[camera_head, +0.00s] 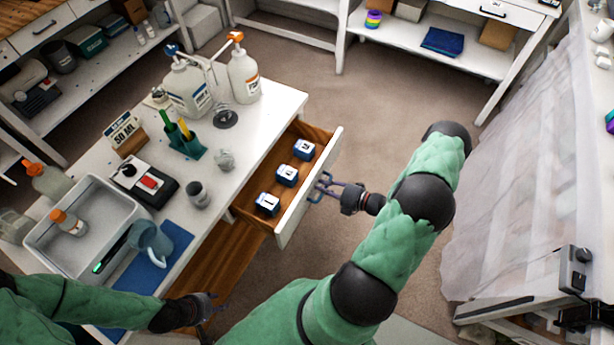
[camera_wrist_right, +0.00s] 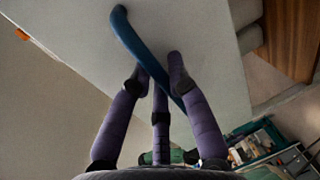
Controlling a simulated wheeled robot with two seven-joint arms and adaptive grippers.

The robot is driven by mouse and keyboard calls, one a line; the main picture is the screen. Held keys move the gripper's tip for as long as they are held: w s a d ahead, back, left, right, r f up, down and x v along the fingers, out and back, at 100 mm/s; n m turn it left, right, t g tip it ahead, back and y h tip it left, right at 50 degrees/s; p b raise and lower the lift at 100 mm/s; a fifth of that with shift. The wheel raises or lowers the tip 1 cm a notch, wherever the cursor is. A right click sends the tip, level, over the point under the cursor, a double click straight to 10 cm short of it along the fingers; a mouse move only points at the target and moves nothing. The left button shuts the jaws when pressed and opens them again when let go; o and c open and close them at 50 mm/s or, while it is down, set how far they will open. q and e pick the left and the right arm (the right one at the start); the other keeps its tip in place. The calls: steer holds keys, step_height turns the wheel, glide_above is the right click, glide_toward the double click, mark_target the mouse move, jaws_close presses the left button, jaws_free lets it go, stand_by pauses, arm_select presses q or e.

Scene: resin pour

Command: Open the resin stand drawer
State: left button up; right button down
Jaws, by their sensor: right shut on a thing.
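The resin stand drawer (camera_head: 311,188) is pulled out from the right side of the white resin stand (camera_head: 283,101). Its wooden inside shows, with three small blue-and-white boxes (camera_head: 287,175) in a row. My right gripper (camera_head: 323,188) is at the drawer's front, its fingers closed around the blue handle. In the right wrist view the blue handle (camera_wrist_right: 133,38) runs between the purple fingers, against the white drawer front (camera_wrist_right: 205,50). My left gripper (camera_head: 207,302) is near the stand's front edge, apart from the drawer; its finger opening is too small to tell.
On the stand are pump bottles (camera_head: 243,75), a grey tray (camera_head: 40,240), a blue mat (camera_head: 178,240) with a jug (camera_head: 150,240), a scale (camera_head: 143,180) and cups (camera_head: 198,194). Open floor lies right of the drawer. A translucent curtain (camera_head: 510,180) hangs at the right.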

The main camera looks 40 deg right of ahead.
steer(key=shift+f+p+v, duration=0.15)
steer(key=shift+f+v, duration=0.1)
steer(key=shift+v, duration=0.95)
steer(key=shift+f+p+v, duration=0.15)
steer(key=shift+f+v, duration=0.1)
steer(key=shift+v, duration=0.95)
steer(key=shift+s, duration=0.15)
steer(key=c, duration=1.2)
jaws_free()
steer(key=v, duration=1.2)
steer(key=shift+d+f, duration=0.1)
steer(key=shift+d, duration=0.05)
